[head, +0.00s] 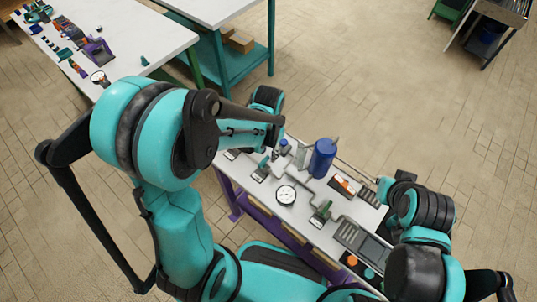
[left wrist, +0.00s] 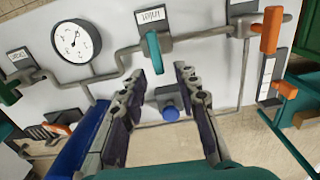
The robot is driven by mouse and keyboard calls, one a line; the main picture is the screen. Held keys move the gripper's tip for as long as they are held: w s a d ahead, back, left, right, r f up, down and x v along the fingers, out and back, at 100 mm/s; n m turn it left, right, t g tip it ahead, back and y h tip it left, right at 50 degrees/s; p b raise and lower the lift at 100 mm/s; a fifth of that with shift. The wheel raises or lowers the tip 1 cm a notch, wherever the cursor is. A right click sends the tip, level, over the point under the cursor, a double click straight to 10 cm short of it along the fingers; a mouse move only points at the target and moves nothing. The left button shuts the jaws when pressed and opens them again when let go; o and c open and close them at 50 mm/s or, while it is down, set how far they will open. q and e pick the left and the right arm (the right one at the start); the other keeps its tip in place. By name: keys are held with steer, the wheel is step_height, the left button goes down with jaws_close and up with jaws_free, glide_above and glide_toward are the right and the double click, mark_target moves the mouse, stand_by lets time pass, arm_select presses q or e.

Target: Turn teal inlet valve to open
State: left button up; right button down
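The teal valve handle (left wrist: 153,53) hangs from a grey pipe under a label reading "Inlet" (left wrist: 150,17) in the left wrist view. My left gripper (left wrist: 158,76) is open, with one finger on each side of the line to the handle. Its fingertips appear just below the handle's lower end; nothing is between them, and I cannot tell how far they are from it in depth. In the head view the left arm reaches over the pump bench and largely hides this valve. My right gripper (head: 370,193) is by the bench's right side, its fingers unclear.
A round gauge (left wrist: 75,42) is left of the valve. A blue knob (left wrist: 170,112) is below it, and orange handles (left wrist: 270,30) are at right. A blue tank (head: 322,158) stands on the white bench. Another white table (head: 130,30) is at upper left; open floor lies beyond.

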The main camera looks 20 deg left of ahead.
arm_select(q)
steer(key=shift+f, duration=0.55)
jaws_close()
steer(key=shift+a+n, duration=0.1)
steer(key=shift+n, duration=0.3)
steer(key=n, duration=0.2)
steer(key=shift+a+n+b, duration=0.25)
steer(key=shift+n+b, duration=0.05)
steer(key=shift+b, duration=0.05)
steer(key=n, duration=0.3)
steer(key=shift+a+n, duration=0.3)
steer(key=shift+a, duration=0.1)
steer(key=n, duration=0.2)
steer(key=a+n, duration=0.1)
steer(key=n, duration=0.2)
steer(key=shift+s+b, duration=0.2)
steer(key=shift+b, duration=0.2)
steer(key=n, duration=0.4)
steer(key=s+n, duration=0.1)
steer(key=n, duration=0.1)
steer(key=shift+a, duration=0.3)
